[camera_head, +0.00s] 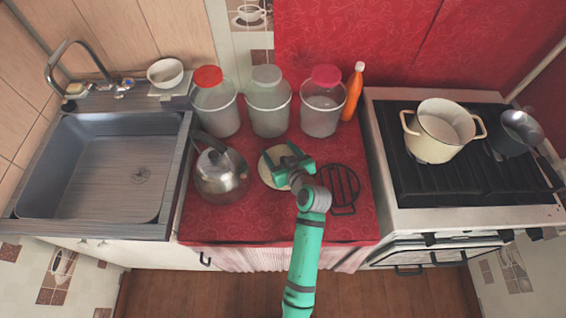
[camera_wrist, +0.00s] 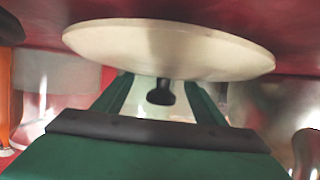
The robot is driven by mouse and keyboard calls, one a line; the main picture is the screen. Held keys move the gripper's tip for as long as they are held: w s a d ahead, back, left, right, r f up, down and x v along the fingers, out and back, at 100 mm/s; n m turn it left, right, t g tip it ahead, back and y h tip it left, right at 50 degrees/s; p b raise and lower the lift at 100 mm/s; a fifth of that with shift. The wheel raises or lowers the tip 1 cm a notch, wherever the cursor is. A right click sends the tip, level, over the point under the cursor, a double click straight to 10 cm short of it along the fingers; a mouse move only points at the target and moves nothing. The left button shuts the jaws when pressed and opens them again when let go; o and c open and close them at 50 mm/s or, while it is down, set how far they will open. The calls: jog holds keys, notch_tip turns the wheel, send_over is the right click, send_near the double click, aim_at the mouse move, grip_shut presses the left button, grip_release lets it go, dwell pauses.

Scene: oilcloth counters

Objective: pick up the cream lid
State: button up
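The cream lid (camera_head: 268,178) lies on the red counter between the kettle and the black trivet, partly hidden by my gripper (camera_head: 286,164). In the wrist view the lid (camera_wrist: 170,50) is a pale disc seen nearly edge-on, with a small dark knob (camera_wrist: 160,92) on its gripper side. My green gripper (camera_wrist: 168,88) is open. Its fingers stand on either side of the knob, with a visible gap on each side. The fingertips are close to the lid; I cannot tell whether they touch it.
A metal kettle (camera_head: 221,176) stands left of the lid, and a black trivet (camera_head: 342,186) lies to the right. Three jars (camera_head: 268,108) and an orange bottle (camera_head: 353,92) stand behind. A cream pot (camera_head: 441,135) sits on the stove at right; the sink (camera_head: 100,165) is at left.

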jog(key=shift+f, duration=0.3)
grip_shut()
